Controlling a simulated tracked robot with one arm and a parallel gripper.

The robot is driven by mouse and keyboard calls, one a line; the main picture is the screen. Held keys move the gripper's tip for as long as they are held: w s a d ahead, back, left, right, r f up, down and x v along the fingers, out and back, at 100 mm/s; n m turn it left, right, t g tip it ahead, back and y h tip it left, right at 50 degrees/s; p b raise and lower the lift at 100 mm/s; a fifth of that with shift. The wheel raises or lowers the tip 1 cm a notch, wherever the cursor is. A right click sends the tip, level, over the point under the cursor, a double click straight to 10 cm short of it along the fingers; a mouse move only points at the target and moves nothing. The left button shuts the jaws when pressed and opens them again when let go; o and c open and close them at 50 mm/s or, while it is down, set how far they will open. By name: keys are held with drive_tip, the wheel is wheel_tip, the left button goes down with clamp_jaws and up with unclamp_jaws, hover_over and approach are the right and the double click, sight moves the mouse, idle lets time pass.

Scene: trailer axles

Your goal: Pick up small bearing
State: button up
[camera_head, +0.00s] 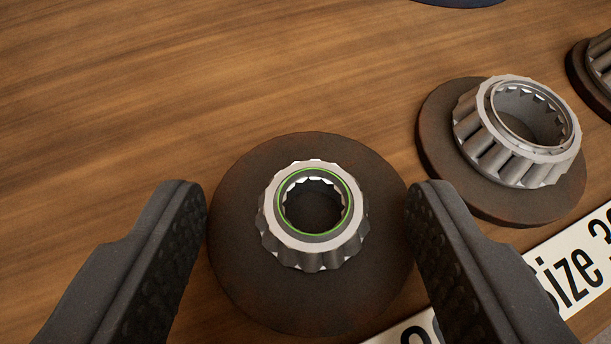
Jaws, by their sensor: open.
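The small bearing (313,252) is a silver roller bearing with a green ring around its inner hole. It sits upright at the centre of a round dark brown disc (245,275) on the wooden table. My gripper (307,205) is open, with one black finger on each side of the bearing and disc. Neither finger touches the bearing, and there is a wide gap to it on both sides. I cannot tell whether the fingers touch the disc's edges.
A larger silver bearing (480,150) sits on another brown disc (437,125) to the right. Part of a third bearing (602,62) shows at the right edge. White labels (570,270) with black lettering lie at lower right. The wooden table (150,80) is clear at upper left.

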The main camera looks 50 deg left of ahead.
drive_tip(key=shift+c, duration=0.4)
drive_tip(key=c, duration=1)
